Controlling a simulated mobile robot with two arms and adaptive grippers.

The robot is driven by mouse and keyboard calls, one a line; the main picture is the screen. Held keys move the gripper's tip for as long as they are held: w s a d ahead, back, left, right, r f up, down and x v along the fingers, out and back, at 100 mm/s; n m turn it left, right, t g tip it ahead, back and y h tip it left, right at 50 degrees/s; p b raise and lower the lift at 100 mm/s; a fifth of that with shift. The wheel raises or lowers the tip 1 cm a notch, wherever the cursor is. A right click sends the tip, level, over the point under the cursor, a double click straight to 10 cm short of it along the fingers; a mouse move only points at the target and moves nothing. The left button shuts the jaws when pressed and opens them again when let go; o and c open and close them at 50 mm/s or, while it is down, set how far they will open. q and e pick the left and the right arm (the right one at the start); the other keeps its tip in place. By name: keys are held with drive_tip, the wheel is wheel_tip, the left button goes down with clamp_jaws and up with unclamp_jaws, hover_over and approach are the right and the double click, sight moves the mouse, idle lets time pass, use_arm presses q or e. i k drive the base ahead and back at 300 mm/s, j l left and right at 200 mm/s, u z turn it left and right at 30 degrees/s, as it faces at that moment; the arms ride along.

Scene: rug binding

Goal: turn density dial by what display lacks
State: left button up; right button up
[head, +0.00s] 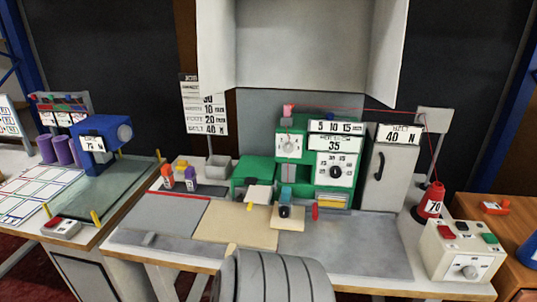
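A green binding machine (258,170) stands at the back middle of the table. Its front carries a panel with a black round dial (336,172) ringed by small numbers, too small to read surely. Above that dial a display (334,146) appears to read 35, and a strip (336,127) above it reads 5 10 15. A second, pale dial (289,147) sits on the machine's head to the left. Which dial is the density dial I cannot tell from the labels. Neither of my grippers is in view.
A grey cabinet (385,180) with a 40 N sign (399,134) stands right of the machine. A red thread cone (431,201) marked 70 and a button box (464,252) are further right. A chart (204,105) hangs left.

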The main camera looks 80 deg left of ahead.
sight(335, 172)
drive_tip(key=k+j+u, duration=0.1)
drive_tip(key=u, duration=2.45)
